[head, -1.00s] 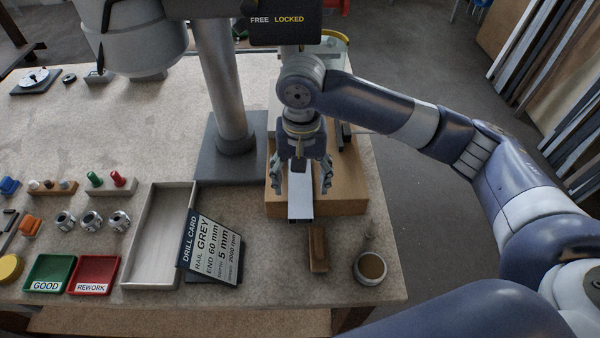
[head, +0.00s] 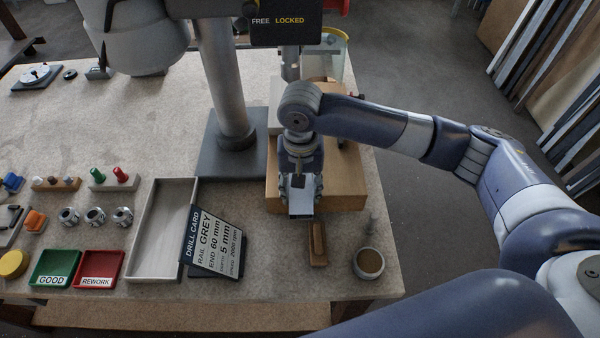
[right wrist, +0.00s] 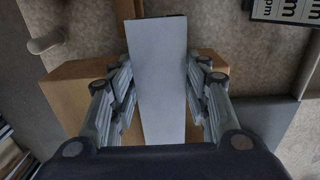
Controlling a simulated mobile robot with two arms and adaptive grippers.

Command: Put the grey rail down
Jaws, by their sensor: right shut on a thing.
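The grey rail (head: 301,209) is a pale channel, with its near end facing the table's front edge. My right gripper (head: 300,187) is shut on it, with fingers on both sides. In the right wrist view the rail (right wrist: 158,75) runs lengthwise between the finger pads of my right gripper (right wrist: 157,92). The rail is over the front of a light wooden block (head: 342,188). I cannot tell whether it touches the block. The arm hides the rail's far part in the head view. My left gripper is not in view.
The drill card (head: 218,241) and an empty pale tray (head: 153,277) lie to the left. The drill press column (head: 218,85) rises behind. The table's right edge is close.

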